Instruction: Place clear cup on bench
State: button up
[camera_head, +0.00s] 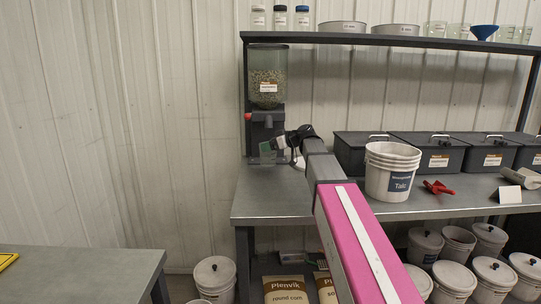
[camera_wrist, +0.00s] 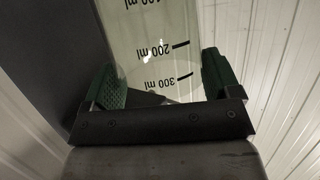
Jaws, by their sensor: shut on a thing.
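The clear cup (camera_wrist: 150,28) with printed ml marks fills the middle of the wrist view. The marks read upside down there. My gripper (camera_wrist: 162,80) is shut on it, with one green pad at each side. No contents can be made out. In the head view my gripper (camera_head: 283,146) is at the front of the seed dispenser (camera_head: 267,88), below its clear hopper of seeds. The cup is small and partly hidden there, and I cannot tell whether it touches anything below. The grey bench (camera_head: 275,202) extends in front of the dispenser and to the right.
A shelf (camera_head: 400,41) runs above. The bench's front left is clear.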

aim_at(271, 153)
jog(key=shift+f, duration=2.05)
jog(key=shift+f, duration=0.1)
jog(key=o, duration=1)
jog(key=shift+c, duration=0.2)
jog(key=v, duration=1.2)
